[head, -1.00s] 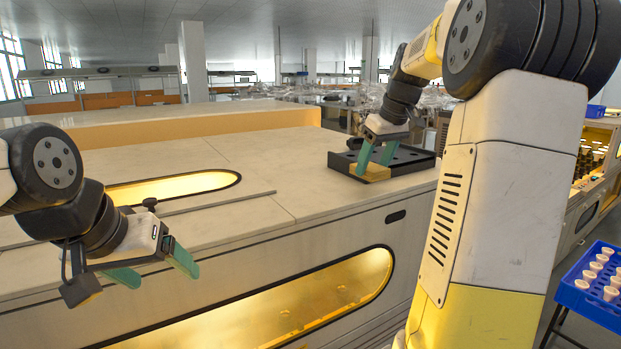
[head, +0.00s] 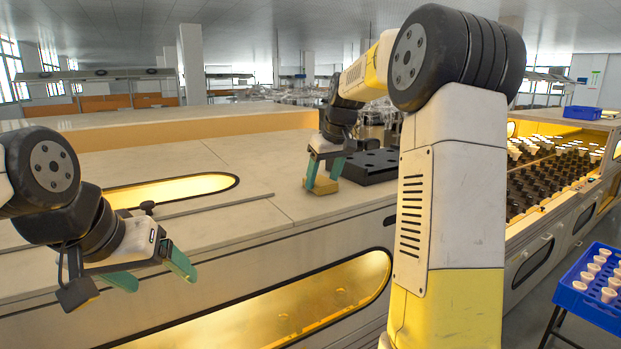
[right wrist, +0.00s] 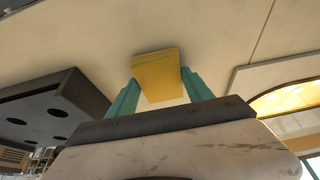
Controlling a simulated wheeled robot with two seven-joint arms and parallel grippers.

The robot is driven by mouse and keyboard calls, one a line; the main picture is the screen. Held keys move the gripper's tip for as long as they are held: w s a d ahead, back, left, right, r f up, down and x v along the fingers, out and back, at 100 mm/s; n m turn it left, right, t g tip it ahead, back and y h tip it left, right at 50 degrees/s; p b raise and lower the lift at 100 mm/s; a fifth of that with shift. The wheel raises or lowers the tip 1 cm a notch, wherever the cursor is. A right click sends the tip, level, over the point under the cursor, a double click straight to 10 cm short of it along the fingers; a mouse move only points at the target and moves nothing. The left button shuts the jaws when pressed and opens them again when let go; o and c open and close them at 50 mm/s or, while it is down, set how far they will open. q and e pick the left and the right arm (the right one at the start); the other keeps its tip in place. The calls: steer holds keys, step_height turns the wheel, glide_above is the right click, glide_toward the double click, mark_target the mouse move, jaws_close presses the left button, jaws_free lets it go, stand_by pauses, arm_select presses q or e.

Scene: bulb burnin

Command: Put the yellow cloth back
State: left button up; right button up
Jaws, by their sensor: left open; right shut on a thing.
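The yellow cloth (head: 322,187) is a small folded block in the head view, just left of the black tray. My right gripper (head: 323,178) is shut on it, with a green finger on each side. The right wrist view shows the cloth (right wrist: 158,75) between the fingertips, over or on the pale top; I cannot tell whether it touches. The black tray (head: 376,164) with round holes lies on the machine top, and shows at the left of the right wrist view (right wrist: 50,110). My left gripper (head: 150,270) is open and empty at the left, in front of the machine.
The pale machine top (head: 240,215) is mostly clear left of the tray. It has a lit oval window (head: 175,188). A blue rack of bulbs (head: 590,300) stands at the lower right. A rack of dark sockets (head: 550,175) lies behind it.

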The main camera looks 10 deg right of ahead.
steer(key=o, duration=1.3)
steer(key=v, duration=1.2)
steer(key=s+a+f+m, duration=0.1)
steer(key=s+f, duration=0.3)
steer(key=s, duration=0.5)
steer(key=s+a+f+m+t, duration=0.1)
steer(key=s+a+f, duration=0.2)
steer(key=s, duration=0.6)
steer(key=s+a+f+m+t, duration=0.1)
steer(key=s+a+f, duration=0.1)
steer(key=s+f, duration=0.4)
steer(key=shift+s+a+f+y, duration=0.1)
steer(key=shift+s+a, duration=0.05)
steer(key=shift+s, duration=0.5)
steer(key=shift+s+a+f+y, duration=0.1)
steer(key=shift+s+a+f, duration=0.05)
steer(key=shift+s, duration=0.45)
steer(key=shift+s+a+f+y, duration=0.1)
steer(key=shift+s, duration=0.55)
